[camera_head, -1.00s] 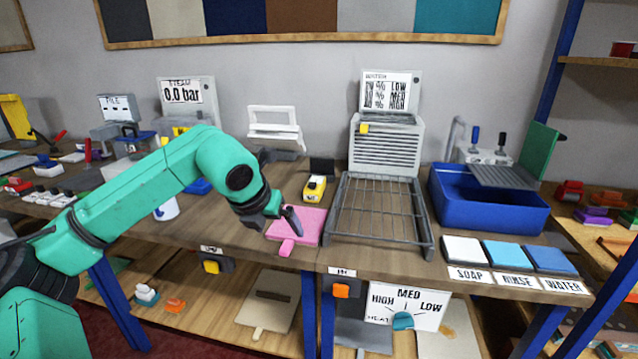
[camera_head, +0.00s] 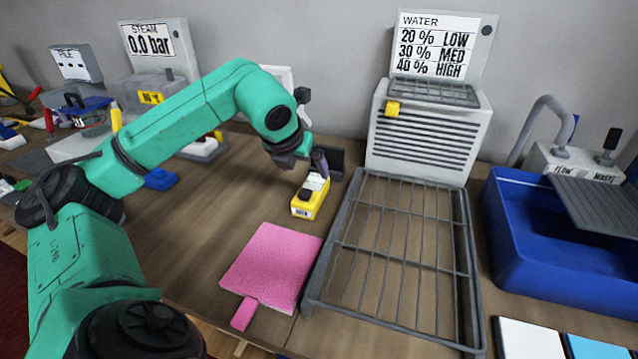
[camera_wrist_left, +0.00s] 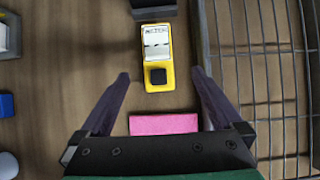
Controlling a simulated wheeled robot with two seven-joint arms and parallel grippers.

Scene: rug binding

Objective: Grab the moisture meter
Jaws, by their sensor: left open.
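The moisture meter is a small yellow block with a white labelled face and a black knob; it lies on the workbench in the head view (camera_head: 308,203). In the left wrist view the meter (camera_wrist_left: 157,58) is just ahead of my fingers, its black-knob end between the fingertips. My left gripper (camera_head: 318,163) is open and empty, over the meter's far end in the head view; it also shows in the left wrist view (camera_wrist_left: 161,76). The fingers do not visibly touch the meter. My right gripper is not in view.
A pink pad with a handle (camera_head: 272,268) lies in front of the meter. A wire rack (camera_head: 391,246) stands close to the right, before a grey heater unit (camera_head: 428,130). A dark block (camera_head: 334,160) sits just behind the meter. A blue basin (camera_head: 505,238) is further right.

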